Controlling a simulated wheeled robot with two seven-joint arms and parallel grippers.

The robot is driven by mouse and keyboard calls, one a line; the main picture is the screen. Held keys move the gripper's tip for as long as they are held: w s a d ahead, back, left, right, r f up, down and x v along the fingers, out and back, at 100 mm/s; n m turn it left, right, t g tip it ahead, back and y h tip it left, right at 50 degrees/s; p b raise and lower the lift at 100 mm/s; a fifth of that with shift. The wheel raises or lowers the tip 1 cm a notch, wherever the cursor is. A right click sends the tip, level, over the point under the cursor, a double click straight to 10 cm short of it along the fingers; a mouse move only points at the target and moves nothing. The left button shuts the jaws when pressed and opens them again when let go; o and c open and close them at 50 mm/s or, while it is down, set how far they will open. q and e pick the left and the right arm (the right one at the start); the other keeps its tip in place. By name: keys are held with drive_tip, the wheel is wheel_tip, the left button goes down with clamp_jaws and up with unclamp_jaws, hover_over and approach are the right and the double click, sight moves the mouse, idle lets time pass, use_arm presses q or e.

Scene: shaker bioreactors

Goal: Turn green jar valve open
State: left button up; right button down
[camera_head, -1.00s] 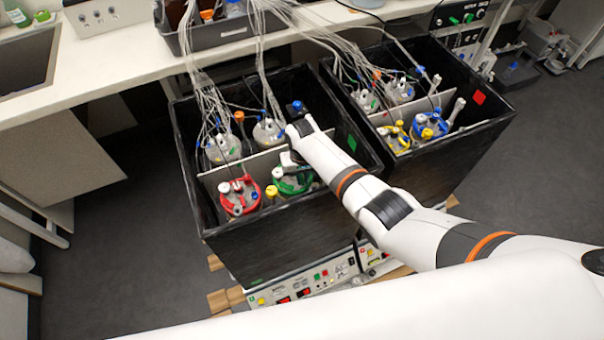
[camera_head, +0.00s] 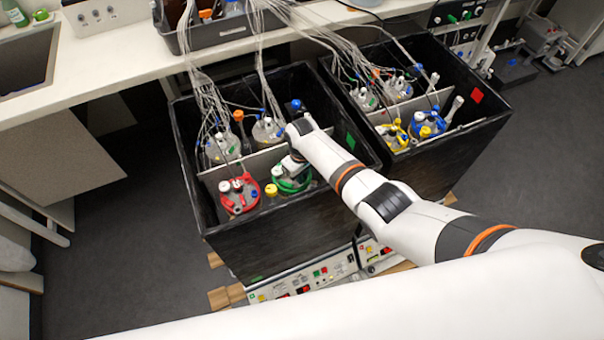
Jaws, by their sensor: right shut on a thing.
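The green-ringed jar (camera_head: 288,183) stands in the front right part of the left black box. My left gripper is not in view.
The red-ringed jar (camera_head: 239,193) stands just left of the green one. Clear-topped jars (camera_head: 268,130) with many tubes stand behind a divider. The black box (camera_head: 290,222) has high walls around the arm. A second black box (camera_head: 455,155) holds yellow and blue jars.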

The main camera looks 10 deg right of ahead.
idle(0.3)
drive_tip(key=c, duration=1.5)
unclamp_jaws()
wheel_tip(320, 180, up, 12)
drive_tip(key=shift+r+p, duration=0.1)
drive_tip(key=shift+p, duration=0.25)
